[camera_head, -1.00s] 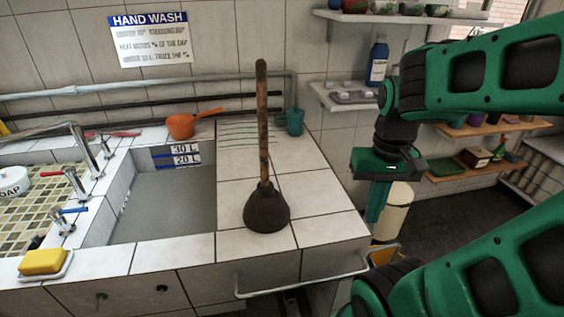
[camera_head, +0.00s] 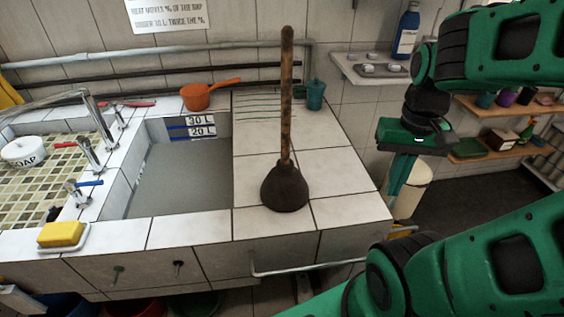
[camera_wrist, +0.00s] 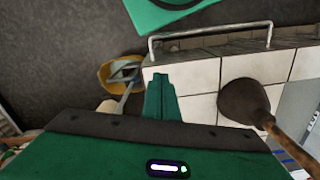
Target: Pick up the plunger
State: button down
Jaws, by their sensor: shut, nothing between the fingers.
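The plunger (camera_head: 286,130) stands upright on the white tiled counter, right of the water basin. It has a dark rubber cup (camera_head: 285,187) at the bottom and a worn wooden handle pointing up. My gripper (camera_head: 394,190) is to the right of the plunger, beyond the counter's right edge, pointing down. Its green fingers are together and hold nothing. In the wrist view, my gripper's fingers (camera_wrist: 160,78) show at the centre, and the plunger (camera_wrist: 243,101) is to their right, apart from them, with its handle running to the lower right.
A metal rail (camera_head: 310,267) runs along the counter front. An orange pot (camera_head: 208,95) and a teal cup (camera_head: 315,94) stand at the back. The water basin (camera_head: 178,185) is left of the plunger. Shelves (camera_head: 372,72) hang on the right wall. A pale cylinder (camera_head: 411,190) stands beside the counter.

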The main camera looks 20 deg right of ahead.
aim_at(284, 189)
jog(key=u, duration=0.3)
jog(key=k, duration=0.9)
jog(key=u, duration=0.35)
